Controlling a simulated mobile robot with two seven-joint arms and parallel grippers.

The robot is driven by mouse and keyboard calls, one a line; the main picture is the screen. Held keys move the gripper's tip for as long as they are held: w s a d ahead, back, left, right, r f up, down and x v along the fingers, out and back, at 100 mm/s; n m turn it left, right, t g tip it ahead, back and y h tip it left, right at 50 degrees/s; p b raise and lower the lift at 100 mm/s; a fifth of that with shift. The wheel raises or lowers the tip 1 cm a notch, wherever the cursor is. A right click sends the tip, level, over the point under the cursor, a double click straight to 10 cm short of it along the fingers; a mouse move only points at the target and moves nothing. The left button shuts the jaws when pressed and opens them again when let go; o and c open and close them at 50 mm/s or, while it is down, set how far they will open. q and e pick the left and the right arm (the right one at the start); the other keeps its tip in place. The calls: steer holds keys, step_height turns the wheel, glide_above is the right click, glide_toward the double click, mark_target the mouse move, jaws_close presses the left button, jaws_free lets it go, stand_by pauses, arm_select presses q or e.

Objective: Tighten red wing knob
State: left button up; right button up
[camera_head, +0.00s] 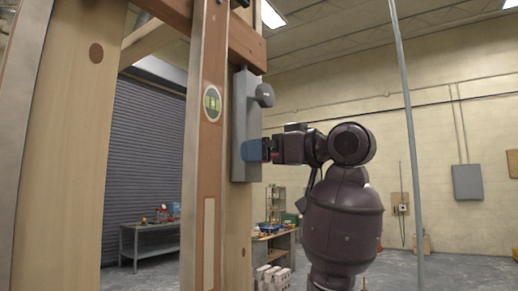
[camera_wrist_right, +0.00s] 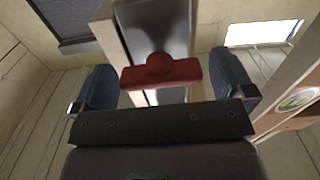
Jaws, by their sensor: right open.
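The red wing knob (camera_wrist_right: 160,73) lies crosswise in the middle of the right wrist view, in front of a grey metal face. My right gripper (camera_wrist_right: 161,65) is open, with one dark blue finger on either side of the knob and a gap at both wing ends. In the head view my right gripper (camera_head: 252,150) is at the lower right side of a tall grey box (camera_head: 240,105) on a wooden post. The knob is mostly or fully hidden there. My left gripper is not in view.
A round grey knob (camera_head: 264,95) sticks out of the box above my right gripper. Wooden posts (camera_head: 70,150) and a brown upright (camera_head: 206,140) stand to the left. A thin metal pole (camera_head: 404,120) rises at right. A workbench (camera_head: 150,240) stands far back.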

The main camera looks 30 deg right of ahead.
steer(key=shift+x, duration=1)
steer(key=c, duration=0.9)
steer(key=shift+m+b, duration=0.3)
steer(key=o, duration=0.9)
